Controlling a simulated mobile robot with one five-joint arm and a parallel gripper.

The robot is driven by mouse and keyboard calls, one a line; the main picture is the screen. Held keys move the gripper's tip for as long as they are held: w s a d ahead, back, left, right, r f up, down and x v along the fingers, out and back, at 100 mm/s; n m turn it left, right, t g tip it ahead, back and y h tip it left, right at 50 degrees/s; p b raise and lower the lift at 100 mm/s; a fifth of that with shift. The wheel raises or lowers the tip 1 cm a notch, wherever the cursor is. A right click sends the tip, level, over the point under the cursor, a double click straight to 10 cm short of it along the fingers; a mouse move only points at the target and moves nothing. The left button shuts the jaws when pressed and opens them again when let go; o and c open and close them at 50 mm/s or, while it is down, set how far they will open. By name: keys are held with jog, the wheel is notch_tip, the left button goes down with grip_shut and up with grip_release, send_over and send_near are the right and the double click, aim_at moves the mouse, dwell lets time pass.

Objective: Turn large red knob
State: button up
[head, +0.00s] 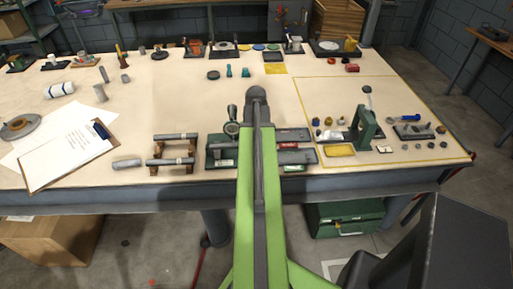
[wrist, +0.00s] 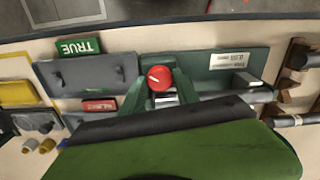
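The red knob (wrist: 160,78) is round with a small white mark on its face. It sits near the middle of the wrist view, on the green fixture (wrist: 222,58) with a metal part just below it. I cannot make the knob out in the head view, where my green arm covers part of the fixture (head: 216,158). A large green and black part of my own arm fills the bottom of the wrist view, close below the knob. My gripper's fingers do not show in either view, and no contact with the knob is visible.
Grey blocks (wrist: 87,74) with green and red labels lie beside the fixture. Metal rods on brown stands (head: 170,162) lie to its left in the head view. A green press (head: 365,130) stands at the right. A clipboard (head: 65,155) lies at the left.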

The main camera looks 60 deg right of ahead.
grip_shut()
jog(key=shift+m, duration=1)
jog(key=shift+o, duration=2.4)
grip_release()
notch_tip(320, 180, up, 17)
jog(key=p, duration=1.7)
jog(key=shift+r, duration=0.2)
